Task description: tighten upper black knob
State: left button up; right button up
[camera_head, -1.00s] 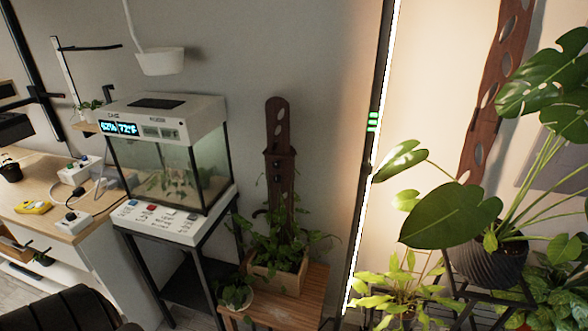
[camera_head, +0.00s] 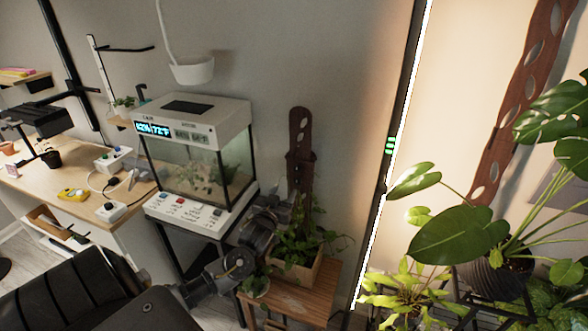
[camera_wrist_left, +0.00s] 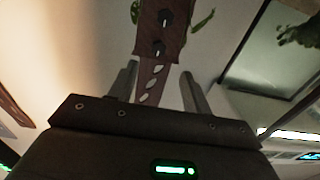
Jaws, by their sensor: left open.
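The brown slotted plank (camera_head: 301,130) stands upright from a wooden planter box. In the left wrist view, which looks turned upside down, the plank's wider sleeve (camera_wrist_left: 150,30) carries two black knobs. The knob lower in that picture (camera_wrist_left: 158,47), nearer the plank's slotted end, appears to be the upper one. The other knob (camera_wrist_left: 167,17) is at the picture's top. My left gripper (camera_wrist_left: 158,68) is open and empty, its fingers apart and pointing toward the sleeve, short of the knobs. In the head view my left gripper (camera_head: 283,205) is in front of the plank's lower part.
A glass terrarium (camera_head: 205,170) on a stand is left of the plank. The planter box (camera_head: 300,272) with leafy vines sits on a wooden stool (camera_head: 310,300). A light strip (camera_head: 392,145) and large potted plants (camera_head: 455,235) are to the right.

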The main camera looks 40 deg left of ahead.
aim_at(297, 170)
pick_arm(q)
jog(key=x, duration=0.3)
jog(key=p+x, duration=0.1)
jog(key=x, duration=0.3)
jog(key=r+p+x, duration=0.1)
jog(key=x, duration=0.3)
